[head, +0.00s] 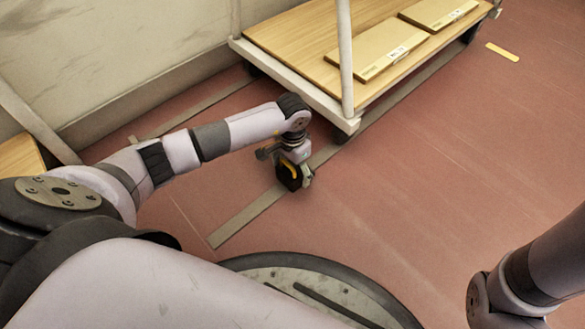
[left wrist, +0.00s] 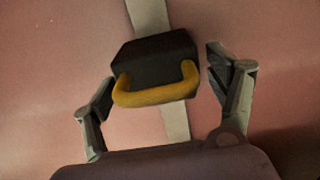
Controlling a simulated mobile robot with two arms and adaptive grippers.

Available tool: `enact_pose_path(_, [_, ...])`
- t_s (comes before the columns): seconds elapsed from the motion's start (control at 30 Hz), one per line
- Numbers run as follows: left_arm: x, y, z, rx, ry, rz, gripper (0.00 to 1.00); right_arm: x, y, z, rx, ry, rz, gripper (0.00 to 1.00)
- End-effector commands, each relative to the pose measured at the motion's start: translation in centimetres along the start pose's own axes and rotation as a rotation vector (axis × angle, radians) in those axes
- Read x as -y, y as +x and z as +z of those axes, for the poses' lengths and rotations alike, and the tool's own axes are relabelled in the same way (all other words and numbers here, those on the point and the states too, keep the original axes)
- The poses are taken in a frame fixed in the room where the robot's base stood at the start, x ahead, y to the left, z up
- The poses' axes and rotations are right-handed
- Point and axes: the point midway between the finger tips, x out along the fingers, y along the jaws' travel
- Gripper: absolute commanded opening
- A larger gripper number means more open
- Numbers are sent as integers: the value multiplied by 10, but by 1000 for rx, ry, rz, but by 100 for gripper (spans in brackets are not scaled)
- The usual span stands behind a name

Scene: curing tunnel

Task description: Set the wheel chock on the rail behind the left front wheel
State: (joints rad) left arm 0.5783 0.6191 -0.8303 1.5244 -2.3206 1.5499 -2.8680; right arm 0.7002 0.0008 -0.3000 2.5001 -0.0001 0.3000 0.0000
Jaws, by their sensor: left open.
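The wheel chock (left wrist: 154,58) is a black block with a yellow handle, between the two fingers of my open left gripper (left wrist: 160,75) in the left wrist view. Gaps show on both sides of it. In the head view the chock (head: 287,178) sits at the pale rail strip (head: 245,216), partly hidden by my left gripper (head: 295,173). The rail also shows in the left wrist view (left wrist: 176,122), passing under the chock. The cart's nearest wheel (head: 343,132) stands by the rail, a short way up and right of the chock. My right gripper is out of view.
The cart (head: 290,76) has a wooden deck, white posts and flat boxes (head: 380,50) on it. A second rail strip (head: 195,108) runs along its far side, near the wall (head: 110,55). The red floor to the right is clear except for a yellow mark (head: 502,52).

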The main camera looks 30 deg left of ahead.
Motion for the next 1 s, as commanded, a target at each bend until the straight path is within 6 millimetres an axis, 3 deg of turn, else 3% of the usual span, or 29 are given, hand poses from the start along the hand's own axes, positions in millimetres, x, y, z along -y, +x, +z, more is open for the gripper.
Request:
enact_pose_path(0.03, [1,-15,-1,-2,1,-3,80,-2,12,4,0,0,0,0])
enact_pose_path(0.3, [2,-72,-1,-4,-1,-3,80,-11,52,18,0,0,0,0])
enact_pose_path(0.5, [1,-102,0,-1,-1,-2,80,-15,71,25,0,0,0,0])
enact_pose_path(0.7, [1,-114,0,-2,-1,-1,80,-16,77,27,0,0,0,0])
enact_pose_path(1.0, [-3,-115,-2,-6,-5,10,80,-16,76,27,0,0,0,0])
